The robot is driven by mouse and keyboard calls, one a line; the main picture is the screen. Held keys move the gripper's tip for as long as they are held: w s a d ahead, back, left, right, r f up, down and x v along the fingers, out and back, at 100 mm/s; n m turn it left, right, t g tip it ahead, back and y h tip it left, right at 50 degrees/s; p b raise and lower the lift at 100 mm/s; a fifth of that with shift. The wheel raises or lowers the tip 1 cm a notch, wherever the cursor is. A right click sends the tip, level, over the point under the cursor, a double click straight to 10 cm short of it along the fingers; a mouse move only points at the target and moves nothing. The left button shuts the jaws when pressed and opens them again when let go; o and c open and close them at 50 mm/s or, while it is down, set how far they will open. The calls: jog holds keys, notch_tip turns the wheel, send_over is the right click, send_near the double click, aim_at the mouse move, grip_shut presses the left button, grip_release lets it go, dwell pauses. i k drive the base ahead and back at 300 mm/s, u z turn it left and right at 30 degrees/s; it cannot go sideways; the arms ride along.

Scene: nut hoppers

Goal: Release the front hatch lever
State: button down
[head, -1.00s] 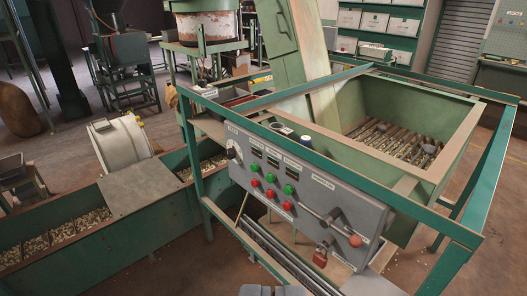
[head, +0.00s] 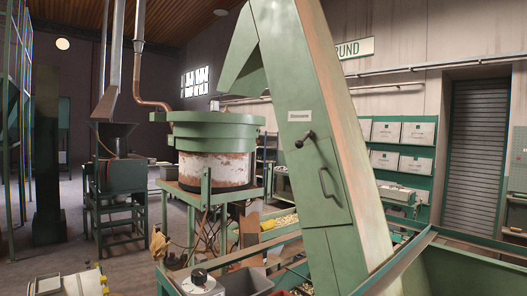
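A green inclined elevator casing (head: 264,30) rises through the middle of the head view. On its front is a flat hatch panel (head: 308,190), which looks closed. A small dark lever (head: 305,139) with a round knob sits near the panel's top, pointing up and right. A bar handle (head: 326,183) is on the panel's right side. A small label plate (head: 299,116) is above; its text is too small to read. My gripper is out of view, so its state and distance from the lever do not show.
A round green and white machine (head: 213,150) stands left of the casing. A control box with a dark knob (head: 200,277) is at the bottom. A green hopper rim (head: 400,262) crosses the lower right. White boxes on shelves (head: 404,133) and a grey shutter (head: 480,150) are behind.

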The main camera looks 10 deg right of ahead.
aim_at(299, 144)
jog(key=u, duration=0.15)
jog(key=i, duration=1.4)
jog(key=u, duration=0.15)
